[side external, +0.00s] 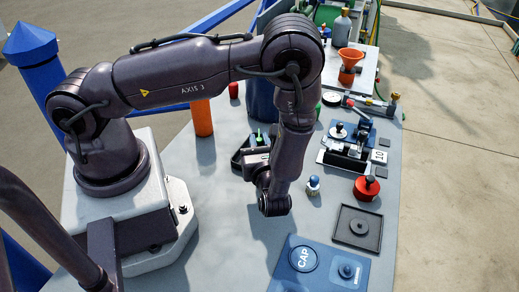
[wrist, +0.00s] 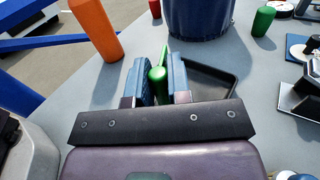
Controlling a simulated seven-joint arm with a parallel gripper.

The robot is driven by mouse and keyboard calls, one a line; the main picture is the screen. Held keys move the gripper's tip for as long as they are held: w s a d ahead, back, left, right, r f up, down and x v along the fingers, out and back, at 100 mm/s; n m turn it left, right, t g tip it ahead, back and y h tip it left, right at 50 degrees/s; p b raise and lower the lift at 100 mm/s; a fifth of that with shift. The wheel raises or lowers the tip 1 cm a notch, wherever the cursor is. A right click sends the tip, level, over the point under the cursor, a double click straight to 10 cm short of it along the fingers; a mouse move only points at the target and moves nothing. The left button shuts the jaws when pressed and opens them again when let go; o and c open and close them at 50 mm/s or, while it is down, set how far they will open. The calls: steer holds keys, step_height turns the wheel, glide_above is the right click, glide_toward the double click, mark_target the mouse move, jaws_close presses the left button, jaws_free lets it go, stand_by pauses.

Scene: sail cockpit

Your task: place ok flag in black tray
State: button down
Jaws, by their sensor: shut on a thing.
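My gripper (wrist: 159,68) is shut on a slim green piece with a rounded end, taken to be the ok flag (wrist: 157,80), which sits between the blue finger pads in the wrist view. In the side external view a bit of the green flag (side external: 259,137) shows just beyond my gripper. A black tray (wrist: 232,84) lies right below and beside the fingers; its rim also shows in the side external view (side external: 237,158). My gripper covers part of the tray. I cannot tell whether the flag touches the tray floor.
An orange cylinder (side external: 202,117) and a dark blue bin (side external: 262,98) stand behind the tray. A second, square black tray (side external: 372,236) with a knob lies to the right, near a blue CAP panel (side external: 329,277). A red knob (side external: 367,187) and a small blue-white bottle (side external: 313,186) stand nearby.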

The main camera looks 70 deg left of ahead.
steer(key=shift+f, duration=1.15)
steer(key=c, duration=1.1)
jaws_free()
steer(key=shift+f, duration=0.15)
